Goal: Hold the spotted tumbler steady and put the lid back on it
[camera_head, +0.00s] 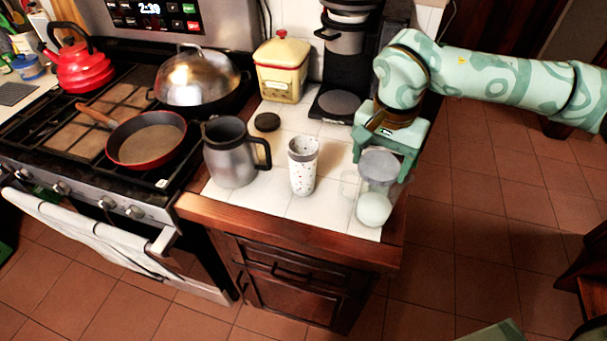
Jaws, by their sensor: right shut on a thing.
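The spotted tumbler (302,178) stands upright on the white tiled counter, with a grey band round its top. A small dark round disc (267,122), lid-like, lies flat on the tiles behind it; I cannot tell which vessel it fits. My right gripper (382,162) points down to the right of the tumbler, apart from it. Its fingers are round the grey upper part of a clear jug (350,188) with a handle, near the counter's right edge. The exact contact is hard to see. My left gripper is not in view.
A steel jug (230,160) stands left of the tumbler. A yellow canister (282,68) and black coffee maker (340,70) stand behind. A red pan (147,140) is on the stove. Tiles before the tumbler are free.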

